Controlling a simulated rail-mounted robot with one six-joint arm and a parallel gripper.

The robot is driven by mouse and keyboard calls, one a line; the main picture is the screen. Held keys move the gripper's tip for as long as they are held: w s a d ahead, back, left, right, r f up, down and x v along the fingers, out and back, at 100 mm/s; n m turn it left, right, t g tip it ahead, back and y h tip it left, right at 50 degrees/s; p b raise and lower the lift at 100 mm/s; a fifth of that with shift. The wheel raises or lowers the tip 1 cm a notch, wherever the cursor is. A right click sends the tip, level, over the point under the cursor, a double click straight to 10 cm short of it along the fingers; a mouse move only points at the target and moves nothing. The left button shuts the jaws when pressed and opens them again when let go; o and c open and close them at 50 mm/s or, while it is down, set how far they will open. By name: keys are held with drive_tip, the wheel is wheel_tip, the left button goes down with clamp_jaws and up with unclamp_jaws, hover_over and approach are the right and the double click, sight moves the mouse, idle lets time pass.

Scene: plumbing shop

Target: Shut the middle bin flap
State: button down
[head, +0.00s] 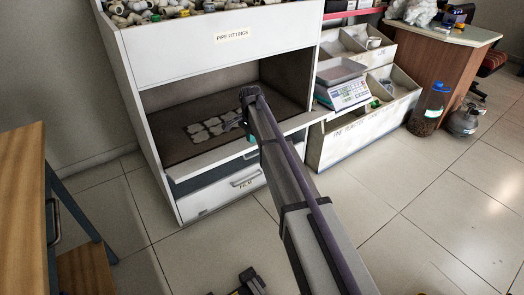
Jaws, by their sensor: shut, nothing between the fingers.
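The middle bin of the white cabinet stands open, showing a dark interior. A pale strip (205,160) runs along its lower front edge; I cannot tell whether this is the flap or a fixed lip. Several flat grey pieces (212,128) lie inside on the dark floor. My gripper (252,153) is at the front of this opening, near the pale strip, with a small teal part showing. It is shut and holds nothing. My arm hides part of the strip and the bin's right side. I cannot tell whether the gripper touches the strip.
Above is a closed white panel marked pipe fittings (210,45), with fittings on top. Below is a drawer (225,195) with a handle. At right are angled bins (350,145) with a scale (345,90). A wooden bench (22,200) stands left. The front floor is mostly clear.

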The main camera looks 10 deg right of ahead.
sight(248, 148)
wheel_tip(248, 148, down, 10)
drive_tip(key=s+m+b, duration=0.1)
drive_tip(key=b, duration=1)
drive_tip(key=shift+a+f, duration=0.15)
drive_tip(key=shift+f, duration=0.05)
drive_tip(key=shift+r, duration=0.1)
drive_tip(key=w+r+p, duration=0.1)
drive_tip(key=w+a+r+p, duration=0.1)
drive_tip(key=w+r+p, duration=0.1)
drive_tip(key=shift+r, duration=0.2)
drive_tip(key=shift+w+a, duration=0.1)
